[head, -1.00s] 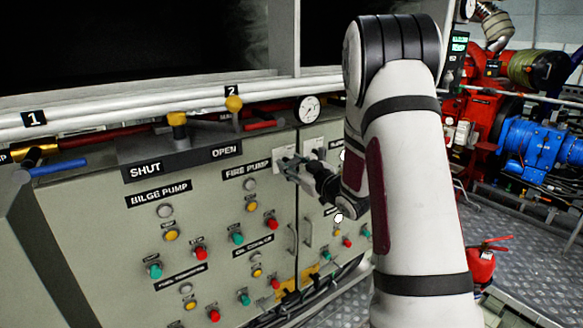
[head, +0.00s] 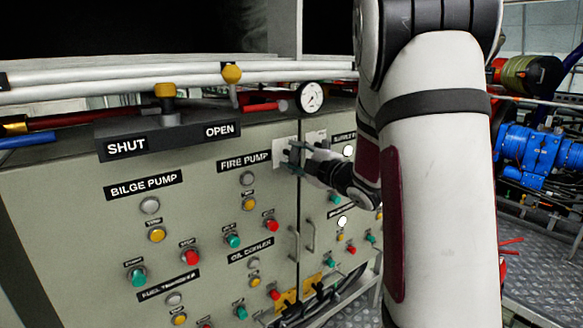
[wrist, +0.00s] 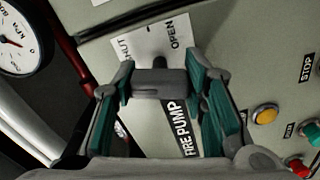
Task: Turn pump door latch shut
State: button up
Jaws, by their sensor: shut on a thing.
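The pump door latch (wrist: 160,84) is a dark grey handle on a white plate (wrist: 138,42) marked SHUT and OPEN, above the FIRE PUMP label. My gripper (wrist: 163,72) has its green-padded fingers on both ends of the handle and is shut on it. The handle lies crosswise between the fingers in the wrist view. In the head view my gripper (head: 297,156) is at the white plate (head: 284,153) right of the FIRE PUMP label, and its fingers hide most of the latch.
The cabinet front carries buttons, lamps and two door handles (head: 309,236) below my gripper. A pressure gauge (head: 310,97) stands above it. A shelf marked SHUT and OPEN (head: 170,138) juts out at left.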

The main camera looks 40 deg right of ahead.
jog(key=shift+a+f+n+b, duration=0.1)
jog(key=shift+n+b, duration=1.6)
jog(key=shift+b, duration=0.3)
jog(key=o, duration=1.2)
jog(key=shift+s, duration=0.1)
jog(key=s, duration=1.1)
jog(key=shift+s+d, duration=0.25)
jog(key=shift+s, duration=0.15)
